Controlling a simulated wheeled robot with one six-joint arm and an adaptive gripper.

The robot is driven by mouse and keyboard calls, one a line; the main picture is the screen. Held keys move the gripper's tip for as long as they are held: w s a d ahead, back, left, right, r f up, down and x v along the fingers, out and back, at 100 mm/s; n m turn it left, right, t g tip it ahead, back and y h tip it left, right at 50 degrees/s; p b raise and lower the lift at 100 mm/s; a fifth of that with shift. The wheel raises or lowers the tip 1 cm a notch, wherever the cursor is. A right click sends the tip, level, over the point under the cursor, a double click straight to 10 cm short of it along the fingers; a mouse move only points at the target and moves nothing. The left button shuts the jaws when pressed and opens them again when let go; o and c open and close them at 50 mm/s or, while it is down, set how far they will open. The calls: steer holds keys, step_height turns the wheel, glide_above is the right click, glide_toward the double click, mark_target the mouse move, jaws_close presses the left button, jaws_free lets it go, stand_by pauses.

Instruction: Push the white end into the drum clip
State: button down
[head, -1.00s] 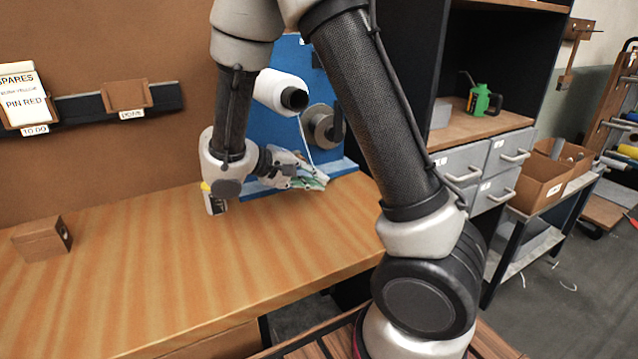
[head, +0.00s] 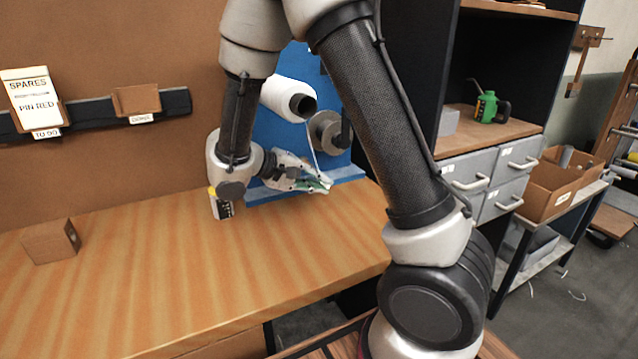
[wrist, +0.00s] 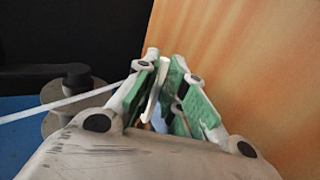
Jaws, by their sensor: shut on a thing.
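My gripper (head: 322,184) is low in front of the blue stand (head: 285,143), just above the bench. In the wrist view its green-padded fingers (wrist: 172,92) are shut on the white end (wrist: 152,100), a thin strip between the pads. The white strand (wrist: 75,99) runs taut from the left edge, across the grey drum (wrist: 58,123), to the fingers. In the head view the drum (head: 326,131) is on the stand, above and apart from the gripper. I cannot make out the drum clip in either view.
A white roll (head: 288,98) hangs on the stand above the drum. A black crank (head: 346,130) sticks out beside the drum. The bench top (head: 200,280) is clear in front. Drawers (head: 490,178) are to the right.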

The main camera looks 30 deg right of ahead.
steer(key=shift+w, duration=0.65)
steer(key=shift+w, duration=0.35)
steer(key=shift+w, duration=0.75)
steer(key=c, duration=1.4)
jaws_free()
steer(key=shift+w, duration=0.1)
steer(key=v, duration=1.2)
